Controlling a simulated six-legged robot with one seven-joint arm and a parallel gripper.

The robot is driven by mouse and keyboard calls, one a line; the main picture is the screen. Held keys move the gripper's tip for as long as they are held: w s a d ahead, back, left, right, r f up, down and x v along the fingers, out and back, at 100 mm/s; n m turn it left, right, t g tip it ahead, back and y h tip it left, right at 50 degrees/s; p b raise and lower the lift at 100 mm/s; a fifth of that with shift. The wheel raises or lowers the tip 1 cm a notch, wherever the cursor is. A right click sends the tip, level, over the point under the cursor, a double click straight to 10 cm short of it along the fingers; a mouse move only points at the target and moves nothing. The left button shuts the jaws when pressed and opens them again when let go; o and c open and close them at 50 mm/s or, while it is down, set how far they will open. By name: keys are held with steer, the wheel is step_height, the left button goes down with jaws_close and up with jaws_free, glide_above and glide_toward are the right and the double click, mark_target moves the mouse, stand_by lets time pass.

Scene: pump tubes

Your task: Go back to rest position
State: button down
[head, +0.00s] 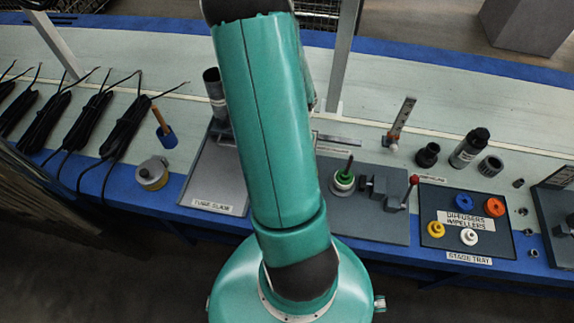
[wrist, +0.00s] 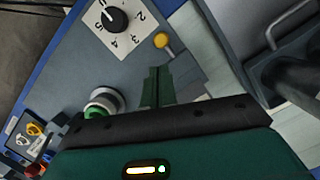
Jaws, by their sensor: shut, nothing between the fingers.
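My gripper (wrist: 157,88) shows in the wrist view with its two green fingers together and nothing between them. It hangs over a grey plate (wrist: 80,65), apart from the fixture with a green part and pale ring (wrist: 102,102) at its left. A yellow ball knob (wrist: 162,40) and a numbered dial (wrist: 115,18) lie beyond the fingertips. In the head view my teal arm reaches up the middle, and the gripper is hidden. The green-topped fixture (head: 344,180) stands right of the arm there.
The stage tray (head: 430,243) holds blue, orange, yellow and white parts at the right. A labelled grey cradle (head: 202,172) with a dark tube (head: 214,88) is left of my arm. Black cable bundles (head: 128,127) lie at the left. Black cylinders (head: 469,148) stand at right.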

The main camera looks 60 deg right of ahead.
steer(key=v, duration=0.5)
steer(key=shift+d, duration=0.1)
